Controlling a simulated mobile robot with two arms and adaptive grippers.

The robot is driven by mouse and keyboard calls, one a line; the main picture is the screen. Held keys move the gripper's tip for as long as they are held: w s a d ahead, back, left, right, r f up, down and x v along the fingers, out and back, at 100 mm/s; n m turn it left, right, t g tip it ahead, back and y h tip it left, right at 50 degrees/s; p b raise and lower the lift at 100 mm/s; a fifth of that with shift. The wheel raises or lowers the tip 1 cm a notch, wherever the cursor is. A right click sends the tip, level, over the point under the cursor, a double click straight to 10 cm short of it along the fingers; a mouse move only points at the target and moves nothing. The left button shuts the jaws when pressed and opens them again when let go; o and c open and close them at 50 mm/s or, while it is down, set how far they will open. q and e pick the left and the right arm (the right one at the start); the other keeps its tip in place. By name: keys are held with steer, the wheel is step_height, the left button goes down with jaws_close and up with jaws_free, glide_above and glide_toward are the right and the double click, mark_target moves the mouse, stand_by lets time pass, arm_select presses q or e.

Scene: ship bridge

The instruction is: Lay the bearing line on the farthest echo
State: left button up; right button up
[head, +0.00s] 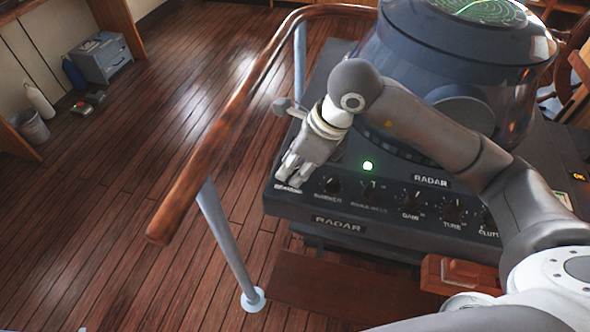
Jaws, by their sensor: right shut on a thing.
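The radar (455,60) is a big dark round housing on a grey console. Its screen (478,10) shows green traces and is cut by the top edge of the head view; I cannot make out separate echoes or a bearing line. My right gripper (290,184) reaches down to the left end of the console's front panel (340,223). It is shut on a control there, likely a knob, which the fingers hide. Several dark knobs, among them the gain knob (411,200), run to the right of it. My left gripper is not in view.
A wooden handrail (228,112) on pale posts curves round the console's left side. A green lamp (368,166) glows on the panel. A grey box (102,58), bottles and a bin (30,126) stand at far left.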

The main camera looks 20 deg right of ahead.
steer(key=shift+m, duration=0.3)
steer(key=o, duration=1)
steer(key=v, duration=1.2)
steer(key=shift+s+a, duration=0.1)
